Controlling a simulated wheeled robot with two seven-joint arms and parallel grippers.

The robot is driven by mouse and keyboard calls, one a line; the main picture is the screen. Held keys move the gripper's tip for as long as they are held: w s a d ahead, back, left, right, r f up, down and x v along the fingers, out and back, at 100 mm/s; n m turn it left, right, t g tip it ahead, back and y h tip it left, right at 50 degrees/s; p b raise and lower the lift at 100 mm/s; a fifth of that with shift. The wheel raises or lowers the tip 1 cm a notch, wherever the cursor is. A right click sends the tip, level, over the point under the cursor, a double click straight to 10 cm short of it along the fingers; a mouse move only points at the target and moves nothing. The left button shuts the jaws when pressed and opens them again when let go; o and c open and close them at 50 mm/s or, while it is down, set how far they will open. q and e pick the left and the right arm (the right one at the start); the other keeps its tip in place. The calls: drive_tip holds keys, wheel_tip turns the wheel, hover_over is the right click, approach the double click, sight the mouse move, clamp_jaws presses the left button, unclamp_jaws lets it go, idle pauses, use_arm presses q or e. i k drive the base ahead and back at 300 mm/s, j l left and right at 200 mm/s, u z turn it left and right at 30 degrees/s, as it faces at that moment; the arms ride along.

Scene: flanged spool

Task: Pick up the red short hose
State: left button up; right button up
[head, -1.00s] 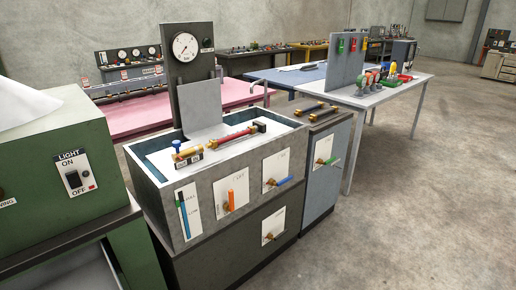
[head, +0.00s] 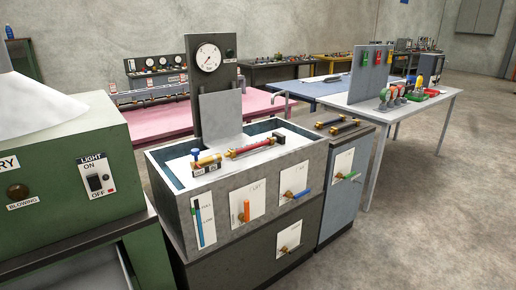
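The red short hose (head: 252,149) lies across the top of the grey test bench (head: 240,195), in front of the upright panel with a round gauge (head: 208,57). It has dark and brass-coloured end fittings, and its right end rests by a dark block (head: 279,138). A brass fitting with a blue knob (head: 205,159) sits at its left end; I cannot tell whether the two touch. Neither of my grippers shows in the head view.
A green cabinet (head: 60,150) with a light switch stands close at the left. Dark hoses (head: 337,127) lie on the cabinet right of the bench. A white table (head: 425,100) with coloured items stands farther right. The concrete floor (head: 430,220) at the right is clear.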

sight(231, 153)
drive_tip(key=i+l+u, duration=0.3)
drive_tip(key=i, duration=0.15)
drive_tip(key=i+l+u, duration=0.3)
drive_tip(key=i, duration=0.15)
drive_tip(key=i+j, duration=0.05)
drive_tip(key=j, duration=0.05)
